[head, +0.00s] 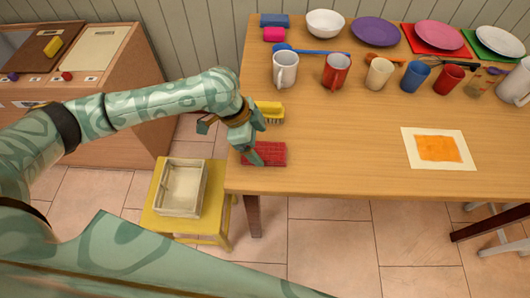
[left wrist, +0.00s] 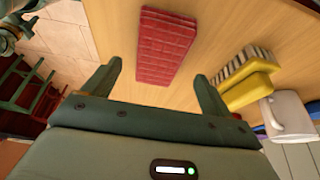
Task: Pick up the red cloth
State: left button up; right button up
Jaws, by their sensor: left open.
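The red cloth (head: 268,154) lies folded flat near the left front corner of the wooden table (head: 340,178). It has a quilted grid pattern. In the left wrist view the cloth (left wrist: 165,45) lies ahead of my left gripper (left wrist: 158,88), between the lines of its two fingers but beyond their tips. The fingers are spread and nothing is between them. In the head view my left gripper (head: 252,145) hangs over the cloth's left end and hides part of it. My right gripper is not in view.
A yellow brush (head: 268,110) lies just behind the cloth, and a white mug (head: 285,70) stands farther back. Several cups and plates line the table's back. A yellow stool (head: 217,225) with a cream crate (head: 180,188) stands left of the table. The front middle of the table is clear.

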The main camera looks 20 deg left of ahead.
aim_at(263, 150)
pick_arm(q)
jog(key=b+x, duration=0.1)
jog(key=x, duration=0.2)
jog(key=shift+f, duration=0.35)
jog(key=shift+r, duration=0.1)
jog(key=shift+s, duration=0.1)
jog(key=shift+c, duration=0.4)
jog(key=c, duration=1)
jog(key=shift+r, duration=0.15)
